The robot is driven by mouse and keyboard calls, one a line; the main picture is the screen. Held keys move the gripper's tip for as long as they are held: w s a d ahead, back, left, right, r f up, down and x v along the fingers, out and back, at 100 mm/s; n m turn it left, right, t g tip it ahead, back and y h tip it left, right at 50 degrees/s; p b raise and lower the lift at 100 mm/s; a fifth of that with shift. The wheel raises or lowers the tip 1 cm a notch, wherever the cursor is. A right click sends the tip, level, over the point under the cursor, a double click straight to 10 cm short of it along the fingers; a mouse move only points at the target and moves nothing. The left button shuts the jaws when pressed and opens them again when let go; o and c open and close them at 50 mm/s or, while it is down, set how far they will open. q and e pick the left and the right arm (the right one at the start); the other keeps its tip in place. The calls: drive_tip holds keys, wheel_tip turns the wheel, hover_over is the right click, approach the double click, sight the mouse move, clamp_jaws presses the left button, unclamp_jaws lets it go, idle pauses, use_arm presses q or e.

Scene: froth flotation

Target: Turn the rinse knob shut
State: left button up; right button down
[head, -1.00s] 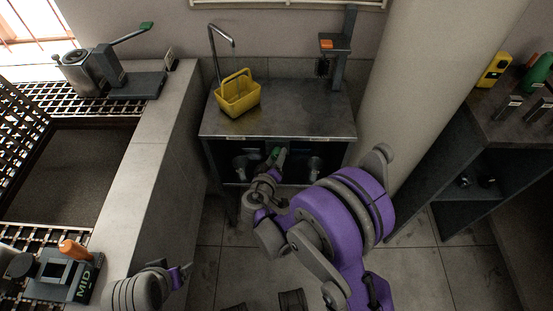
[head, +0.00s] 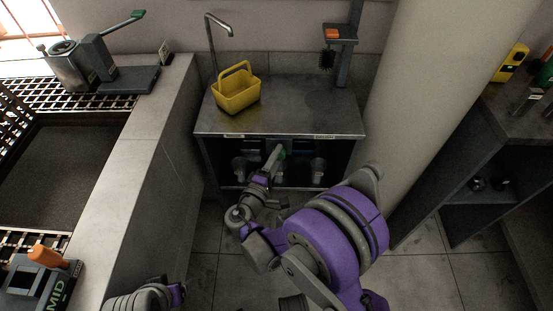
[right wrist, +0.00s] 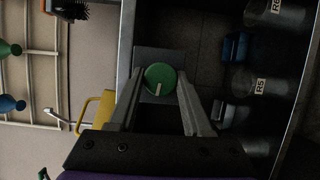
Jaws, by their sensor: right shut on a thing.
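The rinse knob (right wrist: 160,78) is a round green cap with a white pointer mark, on a grey plate under the sink counter. In the right wrist view it sits between the fingertips, its mark pointing down in the picture. My right gripper (right wrist: 160,90) is shut on it, one finger on each side. In the head view the right gripper (head: 274,160) reaches under the counter front, and only a small green part of the knob (head: 282,154) shows. My left gripper (head: 178,293) is low at the left; its finger opening is too small to judge.
The metal counter (head: 300,110) carries a yellow caddy (head: 236,95) beside a tap (head: 215,38). A stand (head: 342,45) with a brush is at the back right. Jars (head: 318,168) stand on the shelf below. A pillar (head: 425,90) is close on the right, a concrete ledge (head: 150,165) on the left.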

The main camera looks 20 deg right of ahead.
drive_tip(key=shift+f+n+b, duration=0.15)
drive_tip(key=shift+n+b, duration=0.2)
drive_tip(key=shift+n, duration=0.35)
drive_tip(key=shift+c, duration=1.7)
unclamp_jaws()
drive_tip(key=v, duration=1)
drive_tip(key=shift+s+a+f, duration=0.25)
drive_tip(key=shift+s, duration=0.05)
